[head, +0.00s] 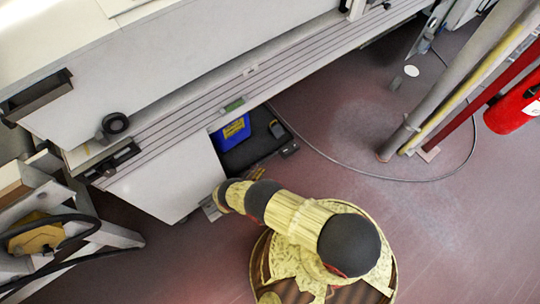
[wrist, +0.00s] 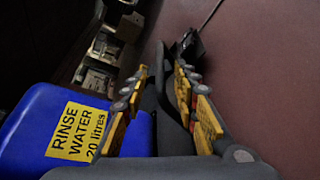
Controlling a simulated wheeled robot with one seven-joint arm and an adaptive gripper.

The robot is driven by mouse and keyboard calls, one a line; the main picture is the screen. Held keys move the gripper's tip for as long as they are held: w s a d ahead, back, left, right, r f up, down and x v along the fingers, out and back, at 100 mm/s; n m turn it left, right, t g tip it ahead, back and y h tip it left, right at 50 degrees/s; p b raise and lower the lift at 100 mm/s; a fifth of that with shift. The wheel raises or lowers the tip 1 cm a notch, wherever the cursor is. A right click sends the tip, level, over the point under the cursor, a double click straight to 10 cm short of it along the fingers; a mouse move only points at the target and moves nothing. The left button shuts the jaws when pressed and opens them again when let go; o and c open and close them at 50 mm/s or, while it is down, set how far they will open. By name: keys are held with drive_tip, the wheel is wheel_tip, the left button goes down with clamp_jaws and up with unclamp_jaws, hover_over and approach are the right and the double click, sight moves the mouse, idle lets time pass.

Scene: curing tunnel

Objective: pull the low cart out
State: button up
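The low cart is a dark grey platform under the bench; its front edge (head: 262,160) shows in the head view. A blue container (head: 235,132) with a yellow label stands on it. In the wrist view the container (wrist: 40,125) reads "RINSE WATER 20 litres" and fills the left side. My gripper (wrist: 162,68) has its two yellow-padded fingers apart, and a dark grey strip (wrist: 160,88), seemingly the cart's edge, shows between them. I cannot tell whether the fingers touch it. A small black block (wrist: 188,45) lies beyond the tips.
A long pale bench (head: 200,60) with a grooved rail overhangs the cart. A white panel (head: 170,180) stands left of it. A thin cable (head: 375,178) curves over the floor at right, near a grey pole (head: 440,80). The red floor in front is mostly clear.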

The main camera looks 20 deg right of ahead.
sight(264, 162)
drive_tip(key=b+x, duration=0.1)
drive_tip(key=x, duration=0.6)
drive_tip(key=shift+w+d+b, duration=0.2)
drive_tip(key=shift+d+b, duration=0.1)
drive_tip(key=shift+b, duration=0.05)
drive_tip(key=c, duration=0.4)
drive_tip(key=c, duration=0.3)
drive_tip(key=shift+f, duration=0.1)
clamp_jaws()
